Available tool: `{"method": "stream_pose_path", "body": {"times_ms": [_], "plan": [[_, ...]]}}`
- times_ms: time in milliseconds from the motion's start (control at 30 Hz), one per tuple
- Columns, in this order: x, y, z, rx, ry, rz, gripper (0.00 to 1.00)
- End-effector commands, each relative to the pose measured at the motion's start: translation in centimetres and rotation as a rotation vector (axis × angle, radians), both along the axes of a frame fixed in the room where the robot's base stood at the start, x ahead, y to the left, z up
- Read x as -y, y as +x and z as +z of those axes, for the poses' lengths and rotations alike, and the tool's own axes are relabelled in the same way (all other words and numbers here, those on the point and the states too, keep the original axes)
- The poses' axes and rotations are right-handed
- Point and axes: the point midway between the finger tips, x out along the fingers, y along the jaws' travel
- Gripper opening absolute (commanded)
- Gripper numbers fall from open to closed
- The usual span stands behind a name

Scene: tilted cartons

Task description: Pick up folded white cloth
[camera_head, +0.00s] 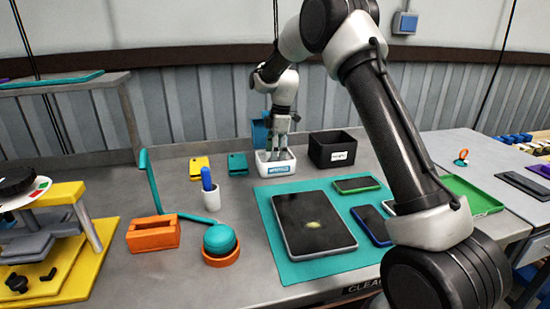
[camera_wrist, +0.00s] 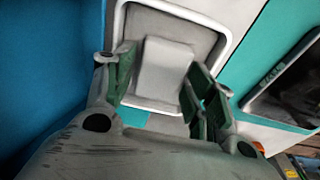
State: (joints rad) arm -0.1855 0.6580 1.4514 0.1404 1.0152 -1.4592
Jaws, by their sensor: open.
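The folded white cloth (camera_wrist: 165,62) shows in the wrist view as a pale, roughly rectangular pad lying inside a shallow white tray (camera_wrist: 185,10). In the head view this small white tray (camera_head: 282,170), with a blue label on its front, stands at the back of the bench; the cloth cannot be made out clearly there. My gripper (camera_wrist: 160,70) is open, with one green-padded finger on each side of the cloth. In the head view my gripper (camera_head: 277,148) points down into the tray. Whether the fingers touch the cloth cannot be told.
A black bin (camera_head: 333,149) stands close right of the tray, and a blue object (camera_head: 261,133) close behind it. A teal card holder (camera_head: 237,163) is to the left. A teal mat (camera_head: 265,215) with a tablet (camera_head: 312,223) and phones lies in front.

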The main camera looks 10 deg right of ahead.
Motion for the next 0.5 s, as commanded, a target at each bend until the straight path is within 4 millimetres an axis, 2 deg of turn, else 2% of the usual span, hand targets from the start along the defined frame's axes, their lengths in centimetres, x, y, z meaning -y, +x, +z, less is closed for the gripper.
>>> {"method": "stream_pose_path", "body": {"times_ms": [267,400,433,500], "plan": [[-0.04,0.01,-0.3,0.001,0.0,0.0,0.54],[-0.04,0.01,-0.29,0.001,0.0,0.0,0.28],[-0.03,0.01,-0.28,0.001,0.0,0.0,0.24],[-0.02,0.01,-0.28,0.001,0.0,-0.001,0.24]]}}
